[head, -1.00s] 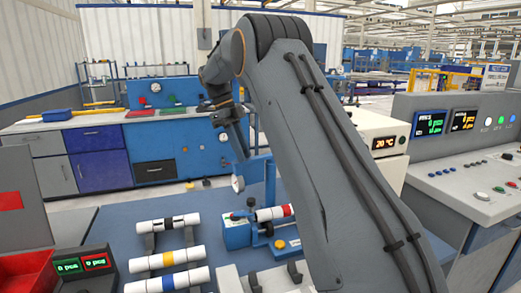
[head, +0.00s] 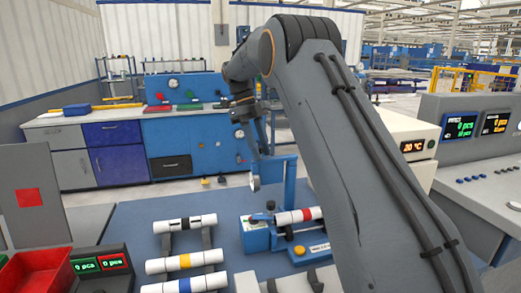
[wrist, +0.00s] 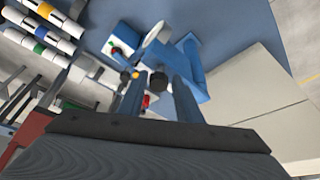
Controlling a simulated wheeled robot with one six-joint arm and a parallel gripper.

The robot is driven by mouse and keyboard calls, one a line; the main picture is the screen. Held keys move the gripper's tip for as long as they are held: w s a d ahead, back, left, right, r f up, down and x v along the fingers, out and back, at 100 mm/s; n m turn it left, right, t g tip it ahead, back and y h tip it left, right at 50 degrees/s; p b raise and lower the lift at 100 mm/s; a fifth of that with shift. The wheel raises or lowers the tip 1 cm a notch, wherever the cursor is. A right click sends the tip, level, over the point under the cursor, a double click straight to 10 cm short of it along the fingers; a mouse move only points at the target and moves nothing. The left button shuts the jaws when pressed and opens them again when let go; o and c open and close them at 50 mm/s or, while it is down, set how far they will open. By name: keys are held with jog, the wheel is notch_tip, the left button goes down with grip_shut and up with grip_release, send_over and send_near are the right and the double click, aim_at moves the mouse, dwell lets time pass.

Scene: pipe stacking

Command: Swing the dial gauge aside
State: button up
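The dial gauge (head: 254,183) has a small round white face and hangs on a blue arm from a blue post (head: 290,182). Below it, a white pipe with a red band (head: 300,216) lies on the blue gauge stand (head: 256,238). My gripper (head: 263,150) points down just above the gauge. In the wrist view the gripper (wrist: 158,92) has its two fingers apart, with a dark round knob (wrist: 157,80) showing between them. The gauge (wrist: 158,34) shows there as a white ring just beyond the fingertips. Whether a finger touches it I cannot tell.
White pipes with black, yellow and blue bands lie on a rack (head: 163,240) at left. A red bin (head: 38,277) and a counter display (head: 100,264) stand farther left. A control console (head: 480,150) is at right. The blue mat (head: 130,222) behind the rack is clear.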

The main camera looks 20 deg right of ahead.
jog(key=shift+o, duration=0.4)
jog(key=shift+w+a+r, duration=0.1)
jog(key=shift+r, duration=0.05)
jog(key=b+v, duration=0.1)
jog(key=v, duration=0.6)
jog(key=shift+r, duration=0.15)
